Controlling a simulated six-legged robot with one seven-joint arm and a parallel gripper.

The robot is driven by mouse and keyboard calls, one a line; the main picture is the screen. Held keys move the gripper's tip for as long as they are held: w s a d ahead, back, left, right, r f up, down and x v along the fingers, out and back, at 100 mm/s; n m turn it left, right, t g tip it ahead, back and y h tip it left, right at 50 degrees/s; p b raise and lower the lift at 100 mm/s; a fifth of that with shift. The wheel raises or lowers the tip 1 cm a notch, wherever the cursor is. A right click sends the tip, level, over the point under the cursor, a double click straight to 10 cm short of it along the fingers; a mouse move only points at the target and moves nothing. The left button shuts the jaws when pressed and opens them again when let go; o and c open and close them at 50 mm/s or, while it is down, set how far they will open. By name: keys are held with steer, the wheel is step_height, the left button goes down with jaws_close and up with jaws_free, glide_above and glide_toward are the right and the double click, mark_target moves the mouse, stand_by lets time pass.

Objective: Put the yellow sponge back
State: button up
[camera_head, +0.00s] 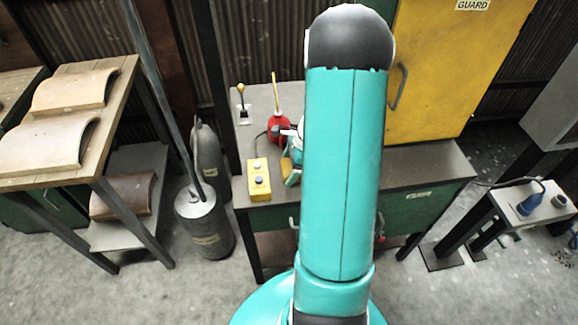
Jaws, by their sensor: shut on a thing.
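A small yellow piece with a green-teal edge, which looks like the yellow sponge (286,166), shows just left of my arm, above the bench top. Most of it is hidden. My gripper (294,148) is mostly hidden behind my teal arm; only a small part of it shows at the arm's left edge. It is shut on that yellow piece. The fingertips cannot be made out clearly.
On the grey bench (430,170) stand a red can with a yellow spout (279,128), a yellow two-button box (258,180) and a lever (242,103). A yellow guard cabinet (445,70) stands behind. A grey cylinder (205,225) and a wooden table (115,95) are left.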

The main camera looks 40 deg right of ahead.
steer(key=shift+f, duration=0.15)
steer(key=o, duration=1)
steer(key=shift+c, duration=0.2)
steer(key=v, duration=1.2)
steer(key=a+r+n+h, duration=0.2)
steer(key=a+r+n, duration=1.05)
steer(key=a, duration=0.45)
steer(key=s+a+r+n+t+h, duration=0.1)
steer(key=s+a+r+n, duration=0.2)
steer(key=a+n, duration=0.3)
steer(key=s+a+r+n+t, duration=0.2)
steer(key=s+a+n, duration=0.3)
steer(key=a+n, duration=0.1)
steer(key=shift+a+r+h, duration=0.4)
steer(key=shift+a, duration=0.5)
